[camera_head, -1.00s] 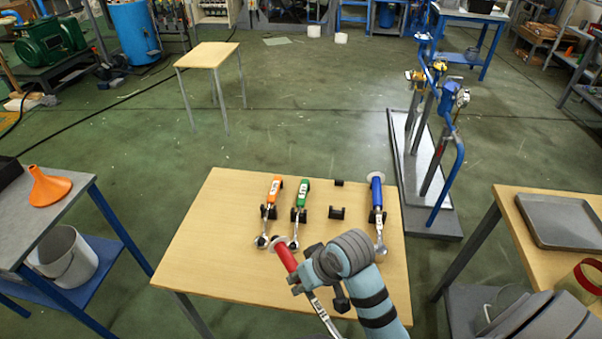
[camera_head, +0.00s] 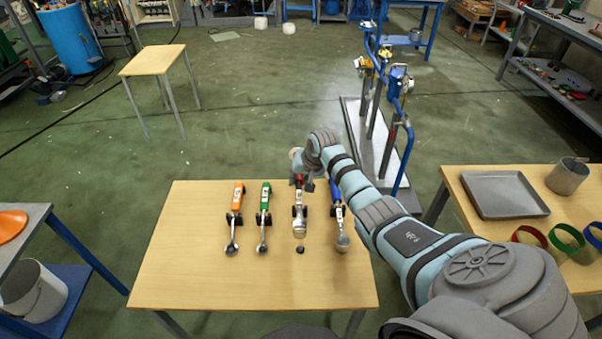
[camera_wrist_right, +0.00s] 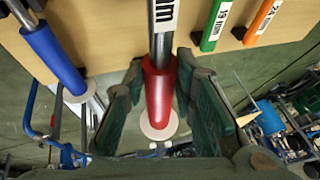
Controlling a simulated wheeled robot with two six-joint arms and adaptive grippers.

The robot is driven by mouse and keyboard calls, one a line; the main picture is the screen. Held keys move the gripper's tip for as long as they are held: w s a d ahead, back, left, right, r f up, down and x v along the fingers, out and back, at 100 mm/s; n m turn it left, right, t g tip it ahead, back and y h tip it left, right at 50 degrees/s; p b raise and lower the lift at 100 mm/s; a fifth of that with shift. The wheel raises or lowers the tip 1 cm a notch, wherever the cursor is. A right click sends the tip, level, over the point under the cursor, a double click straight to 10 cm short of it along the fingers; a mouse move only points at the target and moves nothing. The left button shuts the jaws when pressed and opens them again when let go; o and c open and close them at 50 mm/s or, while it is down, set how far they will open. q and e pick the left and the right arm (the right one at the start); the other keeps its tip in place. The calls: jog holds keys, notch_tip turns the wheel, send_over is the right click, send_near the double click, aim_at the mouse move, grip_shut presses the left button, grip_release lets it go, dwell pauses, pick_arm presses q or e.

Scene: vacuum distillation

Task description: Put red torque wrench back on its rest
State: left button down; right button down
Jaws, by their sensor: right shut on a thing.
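The red torque wrench (camera_head: 299,223) lies lengthwise between the green and blue wrenches, its metal head toward me. My right gripper (camera_head: 304,183) is shut on its red handle (camera_wrist_right: 159,92), at the far side of the wooden table. The handle sits between the two dark green fingers in the right wrist view. The wrench is over the place of the black rest (camera_head: 297,211), which is mostly hidden under it. I cannot tell whether the wrench touches the rest or hangs just above it. My left gripper is not in view.
The orange wrench (camera_head: 237,200) and green wrench (camera_head: 265,200) lie on black rests to the left. The blue wrench (camera_head: 337,208) lies close on the right, partly beside my arm. The near part of the wooden table (camera_head: 230,285) is clear.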

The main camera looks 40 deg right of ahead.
aim_at(300, 189)
jog(key=shift+d+r, duration=0.15)
jog(key=shift+d, duration=0.05)
jog(key=shift+a+r+p, duration=0.1)
jog(key=shift+r+p, duration=0.05)
jog(key=shift+p, duration=0.25)
notch_tip(300, 189, down, 6)
jog(key=b, duration=0.4)
dwell(0.4)
jog(key=shift+s, duration=0.1)
dwell(0.5)
